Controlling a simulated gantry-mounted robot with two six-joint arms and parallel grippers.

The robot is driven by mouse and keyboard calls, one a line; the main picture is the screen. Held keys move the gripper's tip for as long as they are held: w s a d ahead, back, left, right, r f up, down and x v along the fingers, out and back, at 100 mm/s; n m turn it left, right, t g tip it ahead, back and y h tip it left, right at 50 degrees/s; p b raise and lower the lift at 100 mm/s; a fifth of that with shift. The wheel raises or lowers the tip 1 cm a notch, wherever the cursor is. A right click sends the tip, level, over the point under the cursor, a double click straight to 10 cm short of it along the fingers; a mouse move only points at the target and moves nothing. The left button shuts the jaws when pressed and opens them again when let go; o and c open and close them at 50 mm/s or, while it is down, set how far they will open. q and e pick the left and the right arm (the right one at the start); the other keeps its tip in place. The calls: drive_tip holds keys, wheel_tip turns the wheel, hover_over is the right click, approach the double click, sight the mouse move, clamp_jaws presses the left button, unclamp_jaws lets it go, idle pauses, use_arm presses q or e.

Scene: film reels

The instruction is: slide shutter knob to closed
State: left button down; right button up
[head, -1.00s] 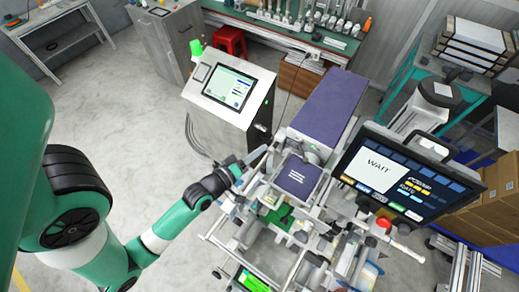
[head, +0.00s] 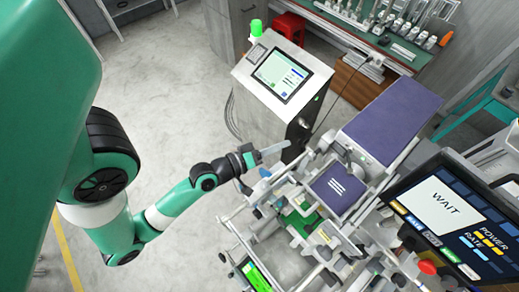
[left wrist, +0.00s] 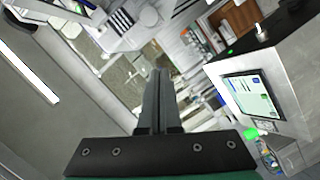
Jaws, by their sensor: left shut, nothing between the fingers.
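The machine with a dark purple-blue cover (head: 338,186) and metal rails stands right of centre in the head view. I cannot make out the shutter knob among its small parts. My left gripper (head: 286,146) is at the machine's upper left, its fingers pointing right toward it. The fingers are shut with nothing between them. In the left wrist view the left gripper (left wrist: 160,73) shows its fingers together, pointing away from the camera, with machine parts beyond them. Whether the fingertips touch anything is not clear. My right gripper is not in view.
A monitor reading WAIT (head: 445,205) stands right of the machine. A console with a screen (head: 285,77) and a green lamp (head: 256,29) stands behind the gripper. A green-lit display (head: 256,277) is at the lower front. Floor at left is open.

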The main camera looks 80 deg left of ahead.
use_arm(q)
drive_tip(key=shift+b+v, duration=0.8)
drive_tip(key=shift+v, duration=2.15)
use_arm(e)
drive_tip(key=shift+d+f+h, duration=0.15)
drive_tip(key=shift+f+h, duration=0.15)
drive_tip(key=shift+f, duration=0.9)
use_arm(q)
drive_tip(key=shift+d, duration=0.1)
